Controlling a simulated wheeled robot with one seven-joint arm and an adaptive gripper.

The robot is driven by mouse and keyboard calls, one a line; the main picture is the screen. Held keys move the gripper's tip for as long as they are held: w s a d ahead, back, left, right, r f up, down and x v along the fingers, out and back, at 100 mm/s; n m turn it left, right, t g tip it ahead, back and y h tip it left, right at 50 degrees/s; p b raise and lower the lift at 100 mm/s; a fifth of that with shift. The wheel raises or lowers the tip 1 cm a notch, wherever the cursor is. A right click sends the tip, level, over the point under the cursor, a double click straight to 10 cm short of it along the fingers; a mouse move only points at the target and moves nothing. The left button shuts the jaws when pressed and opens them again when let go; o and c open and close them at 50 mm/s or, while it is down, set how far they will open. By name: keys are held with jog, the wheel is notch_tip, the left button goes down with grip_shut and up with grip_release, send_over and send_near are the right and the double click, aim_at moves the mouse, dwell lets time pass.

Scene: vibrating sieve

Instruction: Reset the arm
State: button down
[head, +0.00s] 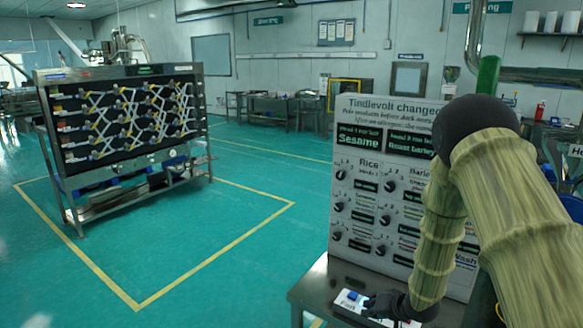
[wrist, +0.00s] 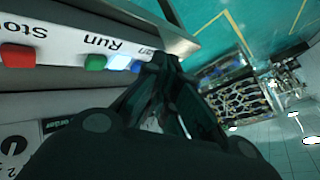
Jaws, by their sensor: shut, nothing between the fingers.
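My arm, with a bamboo-like surface, reaches down at the right of the head view. My gripper (head: 378,304) is shut and empty, low over the button strip (head: 345,306) at the front of the steel stand. In the wrist view the shut fingertips (wrist: 166,64) are close to a blue button (wrist: 118,62); I cannot tell if they touch it. A green button (wrist: 96,62) marked Run and a red button (wrist: 18,57) lie further along the strip. In the head view the blue button (head: 353,295) shows left of the gripper, which hides the other buttons.
A panel (head: 345,125) with dials and labels stands upright behind my gripper, partly hidden by my arm. A steel-framed machine (head: 125,70) with crossed linkages stands at left inside a yellow floor outline. The green floor (head: 250,260) between them is clear. Benches (head: 270,105) line the back wall.

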jog(key=s+a+f+g+h+b, duration=0.2)
jog(key=s+f+g, duration=0.1)
jog(key=s+f, duration=1.7)
jog(key=s+f+n+g+h+b, duration=0.1)
jog(key=s+f+n+g+h, duration=0.1)
jog(key=s, duration=2.5)
jog(key=f+g, duration=0.1)
jog(key=g, duration=0.1)
jog(key=shift+s+d+g+h+b, duration=0.3)
jog(key=shift+s+g+h+b, duration=0.05)
jog(key=shift+g+h+b, duration=0.05)
